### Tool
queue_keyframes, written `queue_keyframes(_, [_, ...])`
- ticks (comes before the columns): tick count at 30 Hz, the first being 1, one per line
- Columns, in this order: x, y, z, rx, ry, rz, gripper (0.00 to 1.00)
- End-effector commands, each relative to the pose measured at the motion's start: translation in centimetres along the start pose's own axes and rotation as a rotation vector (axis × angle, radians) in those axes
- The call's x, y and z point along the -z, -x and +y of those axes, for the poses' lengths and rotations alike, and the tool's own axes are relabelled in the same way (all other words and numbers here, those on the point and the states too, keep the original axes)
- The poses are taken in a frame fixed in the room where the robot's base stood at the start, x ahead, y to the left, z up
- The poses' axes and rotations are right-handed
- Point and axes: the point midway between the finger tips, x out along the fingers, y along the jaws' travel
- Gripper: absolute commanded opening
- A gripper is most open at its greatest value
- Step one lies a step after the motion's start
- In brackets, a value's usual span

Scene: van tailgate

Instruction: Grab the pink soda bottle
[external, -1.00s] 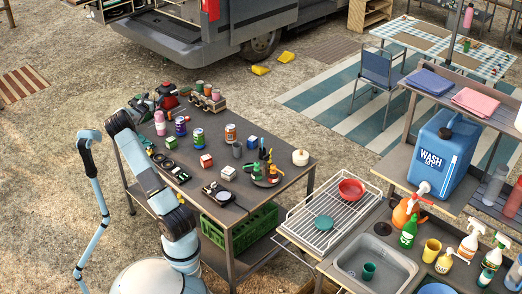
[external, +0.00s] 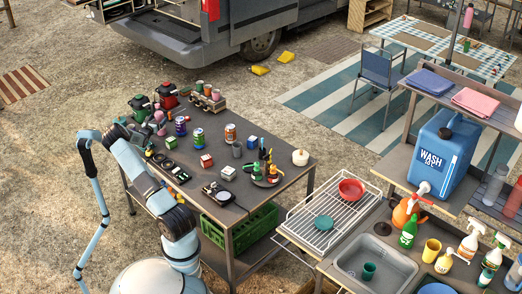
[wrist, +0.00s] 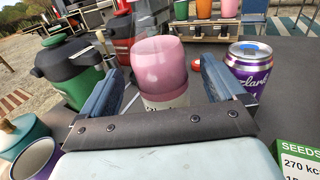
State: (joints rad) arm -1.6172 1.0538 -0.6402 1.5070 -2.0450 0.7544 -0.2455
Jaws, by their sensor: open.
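The pink soda bottle (wrist: 160,68) stands upright in the wrist view, with a pink body, a pale label low down and a clear rounded top. My gripper (wrist: 157,76) is open, with one blue finger on each side of the bottle. Gaps show between the fingers and the bottle, and its base is hidden behind my gripper. In the external view the bottle (external: 160,115) is partly hidden near my gripper (external: 147,126) at the table's far left part.
A purple can (wrist: 250,75) stands close to the right finger. A green canister (wrist: 68,65) and a red one (wrist: 122,35) are behind left. A teal pot (wrist: 18,138) is at left and a green seeds box (wrist: 300,158) at lower right. Cups (external: 208,90) stand behind.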

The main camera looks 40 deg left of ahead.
Motion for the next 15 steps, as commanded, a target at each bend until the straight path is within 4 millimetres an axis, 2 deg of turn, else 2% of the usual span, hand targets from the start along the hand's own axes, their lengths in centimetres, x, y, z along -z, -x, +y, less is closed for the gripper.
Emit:
queue_keyframes(2, [1.1, 0.0, 0.0, 0.0, 0.004, 0.001, 0.96])
queue_keyframes(9, [0.8, -3.7, 0.0, 0.001, 0.0, -0.001, 0.96])
queue_keyframes(15, [0.8, -5.0, 0.0, 0.0, 0.001, 0.001, 0.96])
